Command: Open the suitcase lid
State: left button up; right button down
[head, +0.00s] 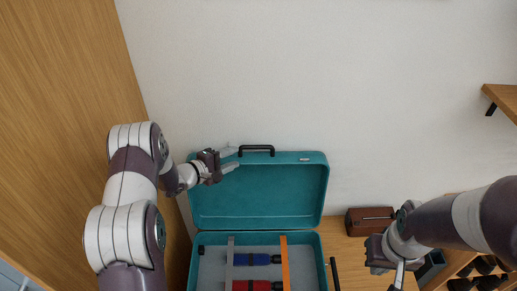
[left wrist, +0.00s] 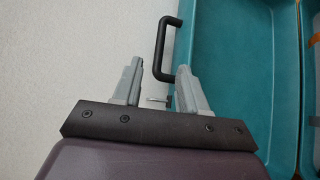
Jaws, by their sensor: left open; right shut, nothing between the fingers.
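A teal suitcase stands on the wooden table, with its lid (head: 260,195) raised upright against the wall side and its base (head: 206,239) open toward me. A black handle (head: 256,149) sits on the lid's top edge; the handle also shows in the left wrist view (left wrist: 162,45). My left gripper (head: 232,160) is open at the lid's upper left corner, just left of the handle. In the left wrist view its fingers (left wrist: 160,85) are apart with nothing held between them. My right gripper (head: 397,280) is shut and empty, low at the right, apart from the suitcase.
A brown box (head: 368,221) stands right of the suitcase. A wooden panel (head: 75,100) rises at left; a wall shelf (head: 502,98) juts out at right.

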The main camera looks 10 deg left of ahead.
aim_at(256, 148)
pick_arm(q)
jog(key=p+x, duration=0.1)
jog(key=x, duration=0.9)
jog(key=shift+w+a+f, duration=0.1)
jog(key=shift+w+a, duration=0.05)
jog(key=shift+a, duration=0.05)
grip_shut()
